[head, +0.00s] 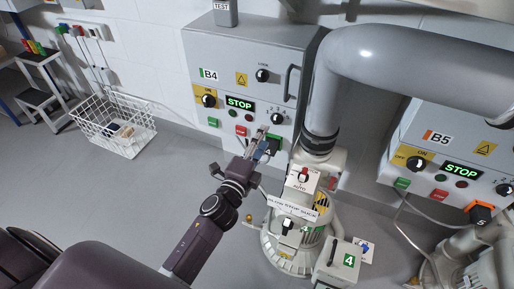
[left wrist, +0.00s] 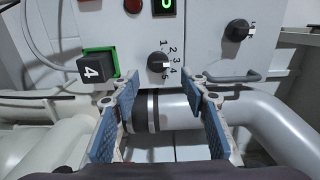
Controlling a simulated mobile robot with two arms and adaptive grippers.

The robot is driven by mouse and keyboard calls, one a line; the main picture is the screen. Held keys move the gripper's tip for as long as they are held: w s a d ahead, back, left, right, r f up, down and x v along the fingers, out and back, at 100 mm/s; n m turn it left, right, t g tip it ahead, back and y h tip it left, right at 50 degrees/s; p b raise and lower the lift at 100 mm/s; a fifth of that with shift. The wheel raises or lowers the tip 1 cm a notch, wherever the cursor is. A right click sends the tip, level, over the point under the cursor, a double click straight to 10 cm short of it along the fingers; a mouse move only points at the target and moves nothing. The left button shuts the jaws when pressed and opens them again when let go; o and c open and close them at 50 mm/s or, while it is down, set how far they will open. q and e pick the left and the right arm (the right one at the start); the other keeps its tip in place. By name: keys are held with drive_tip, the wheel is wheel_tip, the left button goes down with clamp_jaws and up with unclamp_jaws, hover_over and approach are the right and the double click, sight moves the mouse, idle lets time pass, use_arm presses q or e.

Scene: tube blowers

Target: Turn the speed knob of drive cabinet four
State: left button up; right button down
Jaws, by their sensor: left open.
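Drive cabinet four, the grey box marked B4 (head: 222,75), stands against the wall. Its speed knob (head: 277,118) is a round black knob beneath the numbers 1 to 5, right of the lit STOP display. It also shows in the left wrist view as the speed knob (left wrist: 158,62), with the numbers around it. My left gripper (head: 264,136) is open and empty, just below the knob in the head view. In the wrist view its blue-padded fingers (left wrist: 163,97) are spread apart below the knob, touching nothing I can make out. My right gripper is not in view.
A black block marked 4 (left wrist: 93,70) juts out left of the knob. The lock knob (left wrist: 240,30) and a handle (left wrist: 222,77) are to its right. A large grey pipe (head: 335,75) and blower (head: 290,240) stand close by. Cabinet B5 (head: 437,137) is farther right.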

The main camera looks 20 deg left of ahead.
use_arm(q)
drive_tip(key=shift+s, duration=2.1)
drive_tip(key=shift+a, duration=0.15)
